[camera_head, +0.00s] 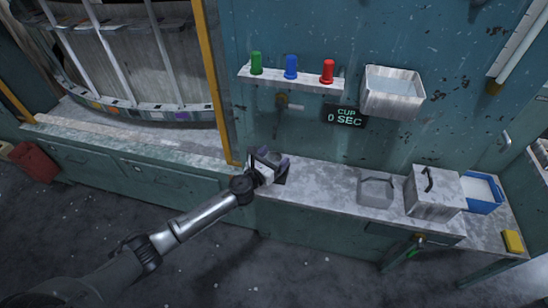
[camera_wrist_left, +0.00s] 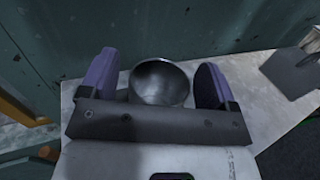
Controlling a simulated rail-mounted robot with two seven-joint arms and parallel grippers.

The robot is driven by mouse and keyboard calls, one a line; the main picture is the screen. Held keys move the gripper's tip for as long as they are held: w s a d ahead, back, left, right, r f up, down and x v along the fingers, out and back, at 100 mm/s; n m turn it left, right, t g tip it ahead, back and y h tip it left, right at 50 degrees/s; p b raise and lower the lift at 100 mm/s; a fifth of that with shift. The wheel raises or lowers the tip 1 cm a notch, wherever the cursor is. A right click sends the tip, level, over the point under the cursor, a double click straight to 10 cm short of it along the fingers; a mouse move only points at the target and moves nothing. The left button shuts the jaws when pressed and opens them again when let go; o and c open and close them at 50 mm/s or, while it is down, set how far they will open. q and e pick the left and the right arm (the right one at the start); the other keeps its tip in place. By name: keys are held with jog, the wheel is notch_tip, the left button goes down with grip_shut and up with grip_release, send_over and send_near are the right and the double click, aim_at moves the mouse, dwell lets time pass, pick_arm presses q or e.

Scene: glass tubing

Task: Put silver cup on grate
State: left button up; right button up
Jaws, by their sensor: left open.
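The silver cup (camera_wrist_left: 160,82) shows in the left wrist view as a round, open-topped metal cup seen from above. My left gripper (camera_wrist_left: 157,78) is open, with one purple finger on each side of the cup. A gap shows on the right side; contact on the left side is hard to tell. In the head view my left gripper (camera_head: 270,160) is over the back of the counter, below the wall shelf, and hides the cup. A small dark patch (camera_head: 280,179) shows beside the gripper; I cannot tell whether it is the grate. My right gripper is not in view.
The wall shelf (camera_head: 290,80) holds green, blue and red pieces. A lidded metal box (camera_head: 434,193), a blue tray (camera_head: 484,193) and a yellow block (camera_head: 513,241) stand right.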

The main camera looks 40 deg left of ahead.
pick_arm(q)
jog(key=shift+r, duration=0.2)
jog(key=s, duration=1.2)
jog(key=shift+d+p, duration=0.35)
jog(key=shift+p, duration=0.1)
jog(key=s+d+f+n+g, duration=0.2)
jog(key=s+d+n+g, duration=0.2)
jog(key=s+n, duration=0.5)
jog(key=s+d+f+n+g, duration=0.3)
jog(key=s+d+n+g, duration=0.2)
jog(key=s+n, duration=0.5)
jog(key=s+d+f+n+g+h, duration=0.1)
jog(key=s+d+n+g, duration=0.4)
jog(key=n, duration=0.9)
jog(key=s+d+f, duration=0.1)
jog(key=s+d, duration=0.1)
jog(key=s, duration=0.2)
jog(key=shift+s+d+f, duration=0.15)
jog(key=shift+s+f, duration=0.1)
jog(key=shift+f, duration=0.1)
